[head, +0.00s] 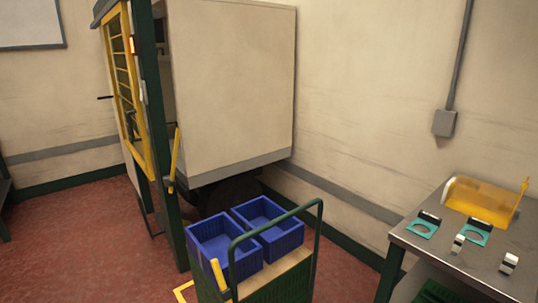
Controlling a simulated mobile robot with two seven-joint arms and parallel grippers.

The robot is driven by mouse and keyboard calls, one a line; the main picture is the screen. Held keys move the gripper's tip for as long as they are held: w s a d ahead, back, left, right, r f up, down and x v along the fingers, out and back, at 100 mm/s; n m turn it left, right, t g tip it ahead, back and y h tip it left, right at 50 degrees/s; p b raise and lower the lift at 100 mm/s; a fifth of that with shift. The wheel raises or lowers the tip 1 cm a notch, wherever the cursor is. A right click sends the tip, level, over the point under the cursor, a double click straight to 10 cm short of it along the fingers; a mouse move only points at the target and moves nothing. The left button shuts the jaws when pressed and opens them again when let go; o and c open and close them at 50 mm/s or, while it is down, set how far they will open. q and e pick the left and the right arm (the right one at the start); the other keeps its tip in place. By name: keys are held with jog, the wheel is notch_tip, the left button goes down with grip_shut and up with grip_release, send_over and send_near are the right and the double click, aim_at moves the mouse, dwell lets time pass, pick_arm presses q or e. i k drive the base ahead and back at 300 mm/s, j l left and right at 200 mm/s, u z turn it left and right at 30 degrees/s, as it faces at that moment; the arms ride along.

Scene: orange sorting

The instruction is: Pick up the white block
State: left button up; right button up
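Two small white pieces with dark parts lie on the grey metal table (410,240) at the right. One white piece (458,245) is near the teal plates, and the other white piece (508,265) is farther right and nearer to me. They are too small to tell which one is the white block. Neither of my grippers is in view.
Two teal plates (421,229) (472,238) with dark pieces and a yellow translucent cover (485,199) are on the table. A green cart (290,285) with two blue crates (209,250) (265,226) stands in the middle, before a large beige box (230,85). Red floor (80,240) is clear at left.

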aim_at(508, 265)
jog(key=z, duration=1.6)
